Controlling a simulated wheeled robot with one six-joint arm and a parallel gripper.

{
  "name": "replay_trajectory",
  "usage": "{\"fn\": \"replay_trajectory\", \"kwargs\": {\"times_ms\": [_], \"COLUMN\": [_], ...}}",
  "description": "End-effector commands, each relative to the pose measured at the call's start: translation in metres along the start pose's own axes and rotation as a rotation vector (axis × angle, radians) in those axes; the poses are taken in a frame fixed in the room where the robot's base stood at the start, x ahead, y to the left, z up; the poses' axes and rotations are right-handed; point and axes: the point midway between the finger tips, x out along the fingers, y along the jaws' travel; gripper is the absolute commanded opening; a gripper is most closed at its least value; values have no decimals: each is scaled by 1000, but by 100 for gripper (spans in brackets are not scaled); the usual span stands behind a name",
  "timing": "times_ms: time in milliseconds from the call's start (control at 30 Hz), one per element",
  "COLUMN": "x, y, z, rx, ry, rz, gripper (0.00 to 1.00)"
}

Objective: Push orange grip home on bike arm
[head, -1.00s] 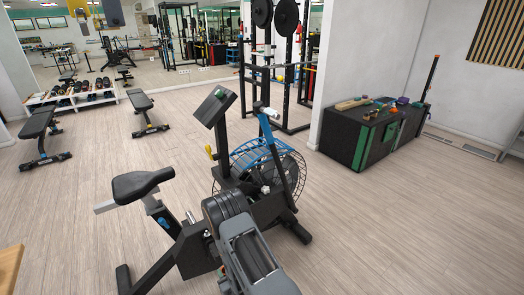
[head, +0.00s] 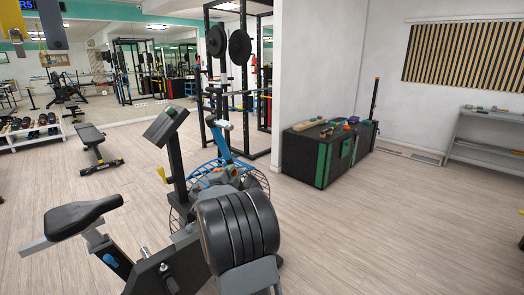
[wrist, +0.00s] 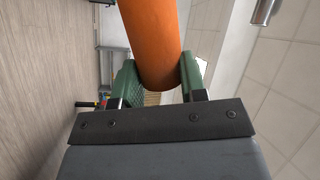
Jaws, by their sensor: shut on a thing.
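The orange grip (wrist: 155,35) is a thick orange cylinder in the wrist view. My gripper (wrist: 160,78) is shut on its near end between two green finger pads, and the far end runs out of the top of the picture. In the head view my arm hides most of the gripper; a small orange patch (head: 231,171) shows just past it, too small to tell. The exercise bike (head: 176,150) stands ahead, and its blue and dark bike arm (head: 219,143) rises with a pale tip. I cannot tell whether the grip touches the bike arm.
The bike seat (head: 78,217) is at the left and the wire fan cage (head: 252,180) behind my arm. A black and green chest (head: 325,155) with small things on it stands at the right. A weight rack (head: 240,80) is behind. A bare metal tube (wrist: 264,11) shows in the wrist view. Floor at right is clear.

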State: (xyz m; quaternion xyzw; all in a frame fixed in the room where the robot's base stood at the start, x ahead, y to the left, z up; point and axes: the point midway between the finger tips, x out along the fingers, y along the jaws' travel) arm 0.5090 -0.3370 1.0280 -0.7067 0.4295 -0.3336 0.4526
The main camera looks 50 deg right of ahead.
Motion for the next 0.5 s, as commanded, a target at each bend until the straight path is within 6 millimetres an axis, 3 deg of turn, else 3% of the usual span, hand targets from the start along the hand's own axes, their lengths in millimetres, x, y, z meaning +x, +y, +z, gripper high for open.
{"fn": "replay_trajectory", "kwargs": {"times_ms": [33,200,333,500], "x": [8,19,20,18], "y": [-11,-49,-69,-84], "z": [-24,-88,-122,-146], "rx": [60,195,253,291], "ry": [54,155,187,202], "rz": [-12,-38,-56,-68], "gripper": [15,15,15,15]}}
